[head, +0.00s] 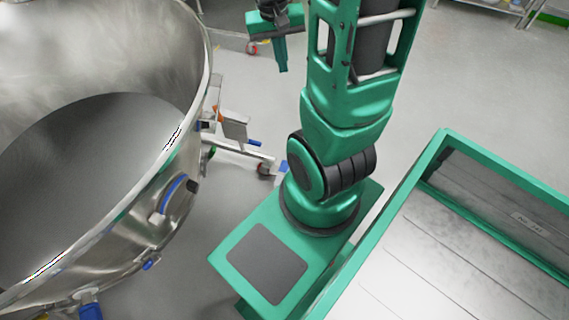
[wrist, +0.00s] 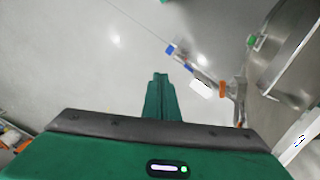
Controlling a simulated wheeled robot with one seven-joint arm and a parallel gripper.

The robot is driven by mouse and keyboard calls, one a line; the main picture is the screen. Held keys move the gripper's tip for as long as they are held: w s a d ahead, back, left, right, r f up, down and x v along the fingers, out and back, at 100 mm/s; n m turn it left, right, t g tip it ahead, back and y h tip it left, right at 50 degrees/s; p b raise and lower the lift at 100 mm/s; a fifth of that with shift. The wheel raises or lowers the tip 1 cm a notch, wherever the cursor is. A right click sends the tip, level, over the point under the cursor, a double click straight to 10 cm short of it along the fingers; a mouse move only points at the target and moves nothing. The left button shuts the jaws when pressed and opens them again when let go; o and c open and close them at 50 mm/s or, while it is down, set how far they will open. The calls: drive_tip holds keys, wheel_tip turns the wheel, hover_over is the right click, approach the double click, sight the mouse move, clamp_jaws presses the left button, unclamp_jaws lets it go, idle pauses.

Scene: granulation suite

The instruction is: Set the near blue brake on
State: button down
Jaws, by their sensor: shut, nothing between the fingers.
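My gripper (head: 282,68) is at the top middle of the head view, its fingers pointing down over open floor. In the wrist view its fingers (wrist: 160,78) are together and empty. A small blue part (head: 255,142) shows on the steel leg of the vessel, and another blue piece (head: 282,166) shows at the leg's end by a caster, partly behind my arm. In the wrist view blue parts show at the leg's end (wrist: 171,49) and farther along it (wrist: 188,69). The gripper is apart from them. I cannot tell which is the near brake or its setting.
A large open steel vessel (head: 150,125) fills the left, with blue clamps (head: 150,264) on its side. Another caster (head: 251,47) is at the top. Grey floor (head: 470,90) is free beyond my arm.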

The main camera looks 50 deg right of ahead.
drive_tip(key=w+d+f+m+h, duration=0.1)
drive_tip(key=w+d+f, duration=0.3)
drive_tip(key=f, duration=0.5)
drive_tip(key=w+d+f, duration=0.3)
drive_tip(key=w+f, duration=0.1)
drive_tip(key=f, duration=0.6)
drive_tip(key=w+d+f+m+h, duration=0.1)
drive_tip(key=w+d+f, duration=0.3)
drive_tip(key=f, duration=0.5)
drive_tip(key=s+a+f+m+t, duration=0.1)
drive_tip(key=s+a+f+m, duration=0.15)
drive_tip(key=f, duration=1.35)
drive_tip(key=s+a+f+m+t, duration=0.1)
drive_tip(key=s+f, duration=0.2)
drive_tip(key=f, duration=1.3)
drive_tip(key=shift+n+y, duration=0.25)
drive_tip(key=shift+y, duration=0.15)
drive_tip(key=x, duration=1.2)
drive_tip(key=shift+d+f, duration=0.25)
drive_tip(key=shift+d, duration=0.05)
